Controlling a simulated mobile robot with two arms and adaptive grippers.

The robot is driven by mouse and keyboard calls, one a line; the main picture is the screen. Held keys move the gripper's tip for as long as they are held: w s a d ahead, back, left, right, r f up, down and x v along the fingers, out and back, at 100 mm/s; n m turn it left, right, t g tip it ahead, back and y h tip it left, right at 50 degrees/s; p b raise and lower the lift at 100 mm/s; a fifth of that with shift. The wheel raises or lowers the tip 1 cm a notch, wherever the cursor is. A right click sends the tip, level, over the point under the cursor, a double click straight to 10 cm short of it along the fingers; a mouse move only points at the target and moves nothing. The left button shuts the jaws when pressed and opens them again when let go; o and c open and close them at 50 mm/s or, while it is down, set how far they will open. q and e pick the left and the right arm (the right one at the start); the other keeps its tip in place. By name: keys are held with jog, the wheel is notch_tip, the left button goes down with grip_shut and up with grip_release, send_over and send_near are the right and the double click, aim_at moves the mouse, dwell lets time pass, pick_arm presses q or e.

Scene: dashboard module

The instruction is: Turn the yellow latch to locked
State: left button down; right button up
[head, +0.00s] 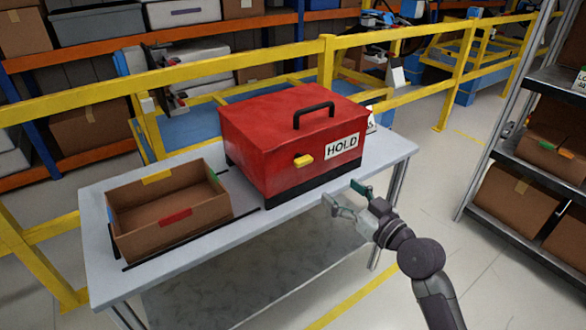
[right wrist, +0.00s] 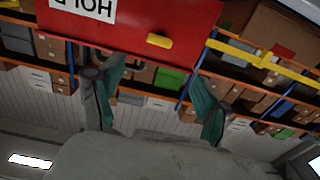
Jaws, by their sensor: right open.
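The yellow latch (head: 303,160) is a small bar on the front of the red module box (head: 255,140), lying roughly horizontal. A white sign (head: 342,146) reading HOLD is to its right. My right gripper (head: 343,196) is open and empty in front of the box, below and to the right of the latch, apart from it. In the right wrist view, which is upside down, the latch (right wrist: 159,41) shows beyond the two spread green-padded fingers (right wrist: 157,78), and part of the sign (right wrist: 84,8) shows. My left gripper is out of view.
The box stands on a grey table (head: 160,285). A black handle (head: 314,114) is on its lid. An open cardboard box (head: 168,235) sits at the table's left. A yellow rail (head: 215,70) runs behind. A shelf rack (head: 530,180) stands right. The floor at the right front is clear.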

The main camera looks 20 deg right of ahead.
jog(key=p, duration=0.1)
send_near(306, 162)
jog(key=w, duration=0.1)
jog(key=x, duration=0.8)
jog(key=shift+a+p, duration=0.15)
jog(key=shift+p, duration=0.2)
jog(key=shift+w+a, duration=0.2)
jog(key=shift+w, duration=0.2)
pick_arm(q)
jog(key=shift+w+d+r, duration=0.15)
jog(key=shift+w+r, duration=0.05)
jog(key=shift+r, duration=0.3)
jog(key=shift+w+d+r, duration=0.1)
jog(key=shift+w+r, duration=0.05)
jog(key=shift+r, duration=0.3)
pick_arm(e)
jog(key=c, duration=1.2)
jog(key=shift+o, duration=0.2)
